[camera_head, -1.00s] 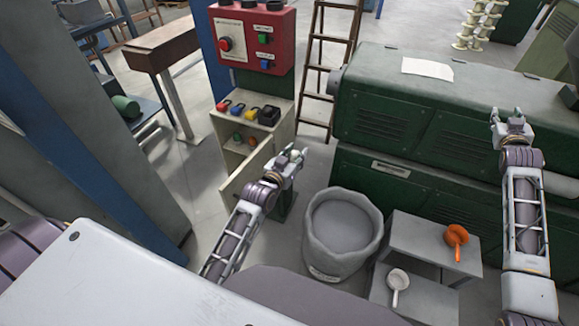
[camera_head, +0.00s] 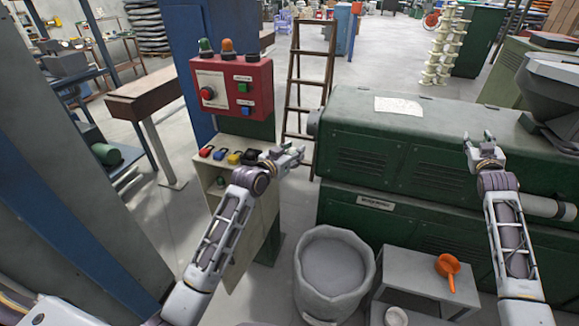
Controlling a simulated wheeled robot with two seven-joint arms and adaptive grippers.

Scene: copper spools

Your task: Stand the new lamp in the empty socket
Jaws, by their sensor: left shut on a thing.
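The red control box (camera_head: 232,88) stands left of centre. On its top are a green lamp (camera_head: 205,46), an orange lamp (camera_head: 228,46) and, at the right end, a dark socket (camera_head: 251,56) with no lamp on it. My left gripper (camera_head: 291,156) is in front of and below the box, to its right, beside the stand's shelf. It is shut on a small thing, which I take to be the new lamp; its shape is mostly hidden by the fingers. My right gripper (camera_head: 482,147) is raised over the green machine, fingers apart and empty.
The cream stand (camera_head: 237,205) holds several coloured items on its shelf. A wooden ladder (camera_head: 306,75) stands behind. The green machine (camera_head: 420,130) fills the right. A grey bin (camera_head: 334,268) and grey steps with an orange scoop (camera_head: 447,268) are in front. Space above the box is clear.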

